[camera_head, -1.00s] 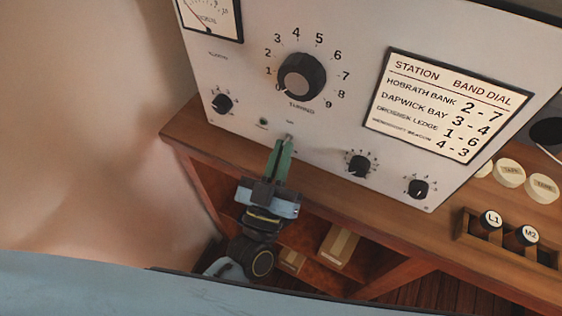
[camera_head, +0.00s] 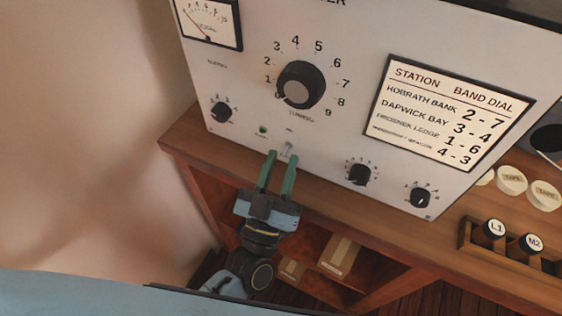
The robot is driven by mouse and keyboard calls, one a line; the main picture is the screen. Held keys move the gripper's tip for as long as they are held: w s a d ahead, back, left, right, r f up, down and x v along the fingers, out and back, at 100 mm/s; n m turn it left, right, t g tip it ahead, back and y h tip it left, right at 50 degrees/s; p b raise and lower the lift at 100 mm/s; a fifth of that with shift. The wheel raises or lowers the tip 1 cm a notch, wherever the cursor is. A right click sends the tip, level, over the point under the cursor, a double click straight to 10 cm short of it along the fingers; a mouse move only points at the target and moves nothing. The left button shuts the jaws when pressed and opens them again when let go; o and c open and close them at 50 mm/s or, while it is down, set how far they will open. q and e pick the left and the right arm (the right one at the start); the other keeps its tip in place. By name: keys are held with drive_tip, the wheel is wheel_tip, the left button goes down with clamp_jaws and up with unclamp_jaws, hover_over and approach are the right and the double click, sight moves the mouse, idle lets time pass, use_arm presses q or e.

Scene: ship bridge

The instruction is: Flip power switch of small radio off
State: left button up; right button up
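The small radio (camera_head: 330,105) is a pale upright panel on a wooden desk. Its power switch (camera_head: 288,149) is a small metal lever low on the panel, right of a small dark green lamp (camera_head: 263,130). My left gripper (camera_head: 279,157) is just below and in front of the switch. Its two green fingers are apart, with a gap between them and nothing held. The switch lever shows just beyond the fingertips; I cannot tell whether a finger touches it. My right gripper is not in view.
A large tuning knob (camera_head: 301,85) and smaller knobs (camera_head: 221,112), (camera_head: 358,174) sit on the panel. A station card (camera_head: 446,113) is at the right. A wooden rack (camera_head: 466,234) with labelled cylinders stands on the desk (camera_head: 375,222). Shelves with boxes (camera_head: 338,255) lie below.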

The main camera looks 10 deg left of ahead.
use_arm(q)
drive_tip(key=b+v, duration=0.1)
drive_tip(key=v, duration=1.1)
drive_tip(key=shift+s+f+b, duration=0.2)
drive_tip(key=shift+s+b, duration=0.1)
